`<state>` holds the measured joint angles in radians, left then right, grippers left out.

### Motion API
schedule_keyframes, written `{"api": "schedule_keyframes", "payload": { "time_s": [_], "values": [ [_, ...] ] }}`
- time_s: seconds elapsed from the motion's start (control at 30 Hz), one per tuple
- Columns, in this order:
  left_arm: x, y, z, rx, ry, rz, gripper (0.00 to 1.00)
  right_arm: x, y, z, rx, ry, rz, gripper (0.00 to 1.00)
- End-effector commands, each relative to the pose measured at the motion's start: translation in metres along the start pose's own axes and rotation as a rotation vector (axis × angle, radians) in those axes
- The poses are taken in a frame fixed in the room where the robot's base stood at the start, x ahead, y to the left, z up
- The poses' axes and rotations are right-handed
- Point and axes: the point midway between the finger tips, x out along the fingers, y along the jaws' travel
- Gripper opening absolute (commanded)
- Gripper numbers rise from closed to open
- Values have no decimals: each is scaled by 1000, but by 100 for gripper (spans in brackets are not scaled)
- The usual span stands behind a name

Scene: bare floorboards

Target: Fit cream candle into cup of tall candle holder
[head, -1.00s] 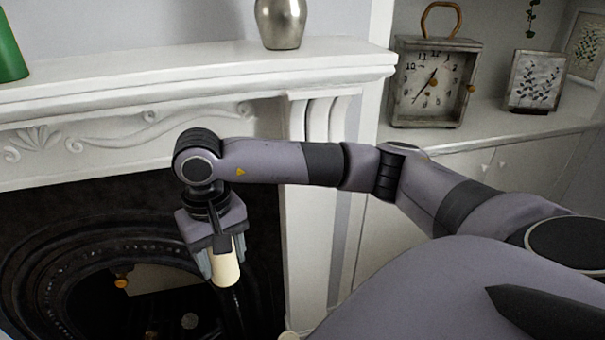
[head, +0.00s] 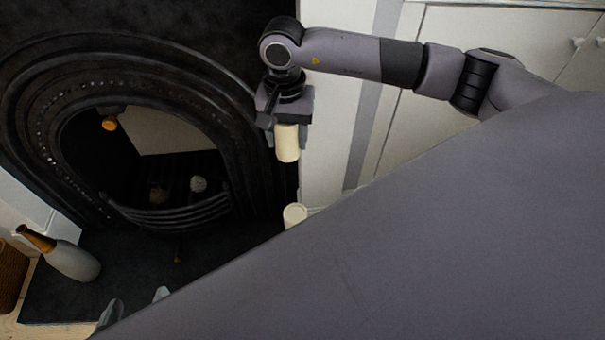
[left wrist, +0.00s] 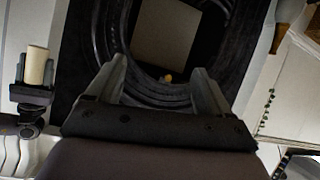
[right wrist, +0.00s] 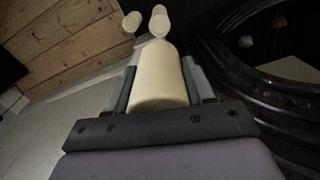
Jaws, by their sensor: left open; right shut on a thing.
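The cream candle (head: 288,150) is held by my right gripper (head: 287,136), in front of the fireplace's right edge. In the right wrist view the candle (right wrist: 160,80) lies between both fingers and points away from the palm. It also shows in the left wrist view (left wrist: 36,66). A pale, round-topped piece (head: 294,214) shows below the held candle, apart from it. Two pale pieces show beyond the candle tip in the right wrist view, a left one (right wrist: 132,21) and a right one (right wrist: 159,22). I cannot tell which is the tall holder's cup. My left gripper (left wrist: 160,82) is open and empty.
The dark fireplace (head: 225,70) with its curved grate (head: 180,213) fills the left. A grey bottle-shaped vase (head: 72,262) stands on the dark hearth (head: 60,295). A wicker basket (head: 10,275) is at the far left. White cabinets are behind my right arm.

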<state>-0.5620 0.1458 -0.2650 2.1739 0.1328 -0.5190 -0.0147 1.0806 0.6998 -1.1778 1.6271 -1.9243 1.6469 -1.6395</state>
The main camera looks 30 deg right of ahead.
Motion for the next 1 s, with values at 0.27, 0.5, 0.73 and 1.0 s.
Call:
{"api": "schedule_keyframes", "payload": {
  "time_s": [0.27, 0.5, 0.73, 1.0],
  "values": [
    [25, 8, 29, -10, 33, 49, 81, 76, -2, -13, 165, 7, 0, 16],
    [31, 13, 34, -15, 48, 74, 81, 102, -3, -20, 246, 12, 0, 16],
    [37, 18, 37, -37, 58, 101, 81, 132, -2, -20, 264, 10, 3, 16],
    [48, 32, 39, -111, 84, 180, 81, 206, -2, -21, 262, 9, 4, 16]
  ]
}}
